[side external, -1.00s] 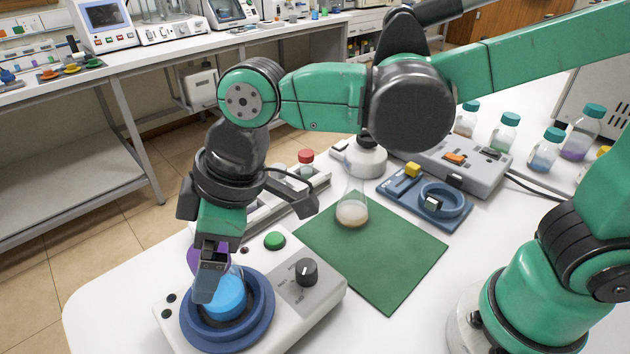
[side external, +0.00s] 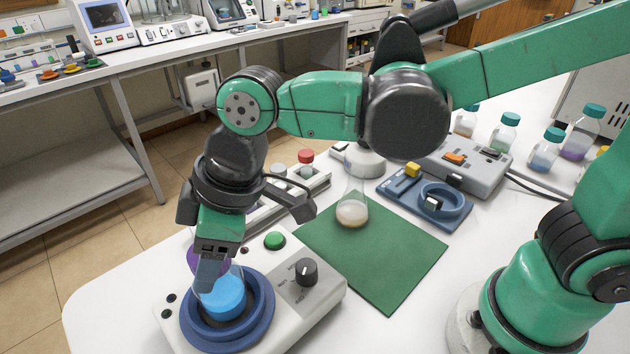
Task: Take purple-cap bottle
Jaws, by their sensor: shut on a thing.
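The purple-cap bottle (side external: 222,298) holds bright blue liquid and stands in the blue ring holder (side external: 262,322) of a white device at the front left. Its purple cap (side external: 194,258) shows only partly, behind my gripper. My gripper (side external: 208,275) points down at the bottle's top and is shut on the bottle. The far finger and the exact contact are hidden. I cannot tell whether the bottle's base is clear of the holder's floor.
The white device has a black knob (side external: 306,271) and a green button (side external: 274,240). A flask (side external: 352,212) stands on the green mat (side external: 390,265). A rack with a red-capped bottle (side external: 306,160) lies behind. Several teal-capped bottles (side external: 505,132) stand at the right.

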